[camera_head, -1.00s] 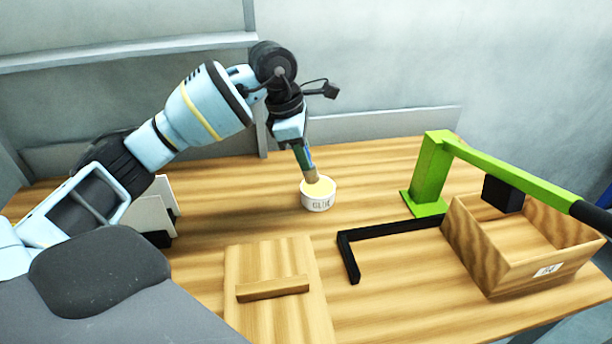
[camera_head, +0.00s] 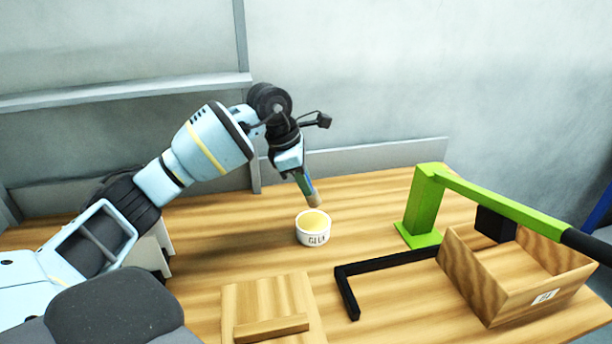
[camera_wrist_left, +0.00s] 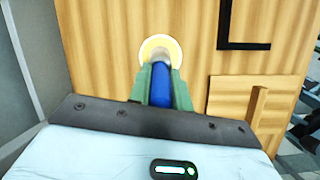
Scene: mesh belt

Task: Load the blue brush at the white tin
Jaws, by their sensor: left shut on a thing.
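The white tin (camera_head: 313,238), lettered on its side and with yellow contents, stands upright on the wooden table. My left gripper (camera_head: 304,180) is shut on the blue brush (camera_head: 309,188) and holds it slightly tilted, bristles down. The tan bristle end is just above the tin's back rim in the head view, with a small gap seeming to show. In the left wrist view the green fingers clasp the blue handle (camera_wrist_left: 161,90), and the bristles overlap the tin's round opening (camera_wrist_left: 160,43). My right gripper is not in view.
A wooden board with a raised bar (camera_head: 270,310) lies in front of the tin. A black L-shaped strip (camera_head: 385,258) lies right of it. A green stand (camera_head: 422,205) reaches over an open wooden box (camera_head: 475,280) at right. Bare table surrounds the tin.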

